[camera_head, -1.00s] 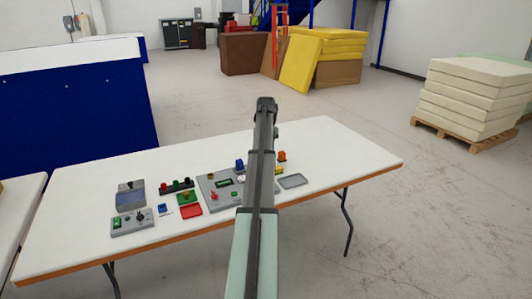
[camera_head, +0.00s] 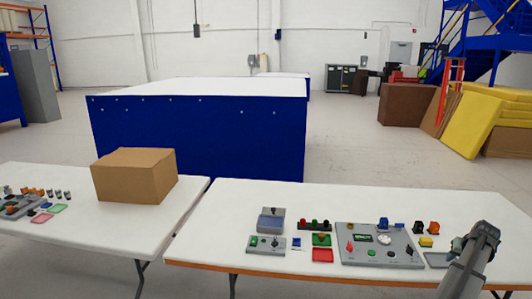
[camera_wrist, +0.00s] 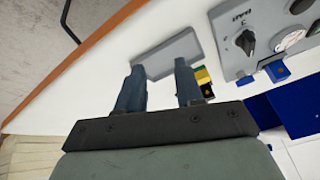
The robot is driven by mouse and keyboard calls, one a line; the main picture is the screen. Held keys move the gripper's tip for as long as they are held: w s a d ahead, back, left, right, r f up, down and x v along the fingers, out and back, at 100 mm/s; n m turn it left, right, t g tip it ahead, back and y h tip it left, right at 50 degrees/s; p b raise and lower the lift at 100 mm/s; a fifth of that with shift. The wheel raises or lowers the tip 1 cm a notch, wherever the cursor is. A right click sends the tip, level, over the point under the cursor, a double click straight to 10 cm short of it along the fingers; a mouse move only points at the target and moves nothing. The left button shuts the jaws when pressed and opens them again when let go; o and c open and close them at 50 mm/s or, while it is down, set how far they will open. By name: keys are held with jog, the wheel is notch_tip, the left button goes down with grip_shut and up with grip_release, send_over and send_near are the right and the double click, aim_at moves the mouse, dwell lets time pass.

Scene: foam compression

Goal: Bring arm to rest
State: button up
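My arm shows at the lower right of the head view, angled up over the right end of the right white table (camera_head: 205,245). My gripper (camera_wrist: 158,70) is seen in the wrist view with its two dark fingers apart and nothing between them. A flat grey tray (camera_wrist: 175,52) lies beyond the fingertips. A grey control panel (camera_wrist: 262,30) with a black knob is at the upper right of that view. In the head view the panel (camera_head: 350,256) stands left of my arm. I cannot tell the gripper's height above the table.
Small control boxes (camera_head: 266,244), a red tray (camera_head: 322,255) and orange-black parts (camera_head: 432,228) lie on the table. A cardboard box (camera_head: 134,176) sits on the left table (camera_head: 90,228). A large blue block with a white top (camera_head: 195,140) stands behind. Yellow foam (camera_head: 470,120) is far right.

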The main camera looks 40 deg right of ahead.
jog(key=s+a+f+m+h, duration=0.2)
jog(key=s+a+f, duration=0.25)
jog(key=f, duration=0.35)
jog(key=w+a+f+n+g+y, duration=0.2)
jog(key=w+a+f, duration=0.3)
jog(key=f, duration=0.4)
jog(key=w+a+f+n+g+y, duration=0.1)
jog(key=w+a+f+n+y, duration=0.1)
jog(key=w+a+f, duration=0.55)
jog(key=w+a+f+n+g, duration=0.3)
jog(key=a+f+n, duration=0.1)
jog(key=a+f, duration=0.5)
jog(key=w+a+f+n+g, duration=0.2)
jog(key=a+f+n+g, duration=0.1)
jog(key=a+f, duration=0.5)
jog(key=w+a+f+n, duration=0.2)
jog(key=w+a, duration=0.1)
jog(key=a, duration=1)
jog(key=w+a+f+n, duration=0.1)
jog(key=w+a, duration=0.2)
jog(key=a, duration=1.1)
jog(key=s+a+r+y, duration=0.1)
jog(key=s+a, duration=0.3)
jog(key=a, duration=0.8)
jog(key=s+a+r+n+g+y, duration=0.1)
jog(key=s+a, duration=0.4)
jog(key=a, duration=0.7)
jog(key=shift+s+r+n, duration=0.2)
jog(key=shift+r+n, duration=0.1)
jog(key=shift+r, duration=0.05)
